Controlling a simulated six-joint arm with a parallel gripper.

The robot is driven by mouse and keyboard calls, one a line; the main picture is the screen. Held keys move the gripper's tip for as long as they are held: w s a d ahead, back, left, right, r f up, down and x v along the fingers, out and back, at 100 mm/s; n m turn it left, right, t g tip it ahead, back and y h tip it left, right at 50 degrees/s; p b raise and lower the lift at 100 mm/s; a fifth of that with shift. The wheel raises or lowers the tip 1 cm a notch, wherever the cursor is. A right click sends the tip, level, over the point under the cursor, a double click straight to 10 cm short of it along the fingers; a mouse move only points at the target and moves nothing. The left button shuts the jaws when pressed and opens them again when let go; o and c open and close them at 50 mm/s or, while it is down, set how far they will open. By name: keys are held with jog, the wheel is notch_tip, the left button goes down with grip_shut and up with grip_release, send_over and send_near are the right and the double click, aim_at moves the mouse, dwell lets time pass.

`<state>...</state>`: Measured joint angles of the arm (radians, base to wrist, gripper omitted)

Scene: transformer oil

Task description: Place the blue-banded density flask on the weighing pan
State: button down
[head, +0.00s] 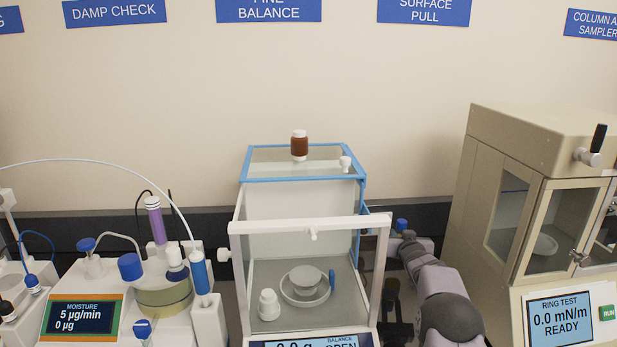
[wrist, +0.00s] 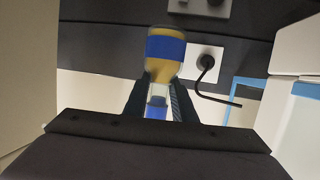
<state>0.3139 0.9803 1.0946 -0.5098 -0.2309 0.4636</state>
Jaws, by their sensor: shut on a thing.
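The blue-banded density flask (wrist: 165,52) fills the upper middle of the wrist view, with amber liquid and a wide blue band. My gripper (wrist: 155,100) is shut on its narrow neck, and a blue part shows between the fingers. In the head view my arm is right of the balance; a small blue piece (head: 401,225) shows near its end, probably part of the flask. The fingers are hard to make out there. The weighing pan (head: 305,296) is inside the glass balance chamber, with a small grey dish-like piece on it. The flask is outside the chamber, apart from the pan.
The balance (head: 310,225) has blue top edges and a white front frame; its display partly reads OPEN. A white capped piece (head: 268,304) stands left of the pan. A brown bottle (head: 299,145) is at its top. The moisture unit (head: 85,315) is left, the ring-test cabinet (head: 540,200) right.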

jog(key=shift+r, duration=0.5)
jog(key=shift+f, duration=0.1)
jog(key=shift+s, duration=0.1)
jog(key=shift+s+a+p, duration=0.35)
jog(key=shift+s+p, duration=0.15)
jog(key=shift+s, duration=0.05)
jog(key=s+a+r+p, duration=0.1)
jog(key=s+a+p, duration=0.15)
jog(key=s, duration=0.55)
jog(key=s+a+r+h+p, duration=0.1)
jog(key=s+r+p, duration=0.15)
jog(key=s, duration=0.55)
jog(key=s+a+r+p, duration=0.1)
jog(key=s+a+p, duration=0.15)
jog(key=s, duration=0.55)
jog(key=shift+m, duration=0.3)
jog(key=shift+s+d+f+p, duration=0.15)
jog(key=shift+f+p, duration=0.4)
jog(key=shift+f, duration=2.05)
jog(key=shift+s+d+f+p, duration=0.15)
jog(key=shift+f+p, duration=0.4)
jog(key=shift+f, duration=2.05)
jog(key=shift+w+f, duration=0.1)
jog(key=shift+f, duration=0.1)
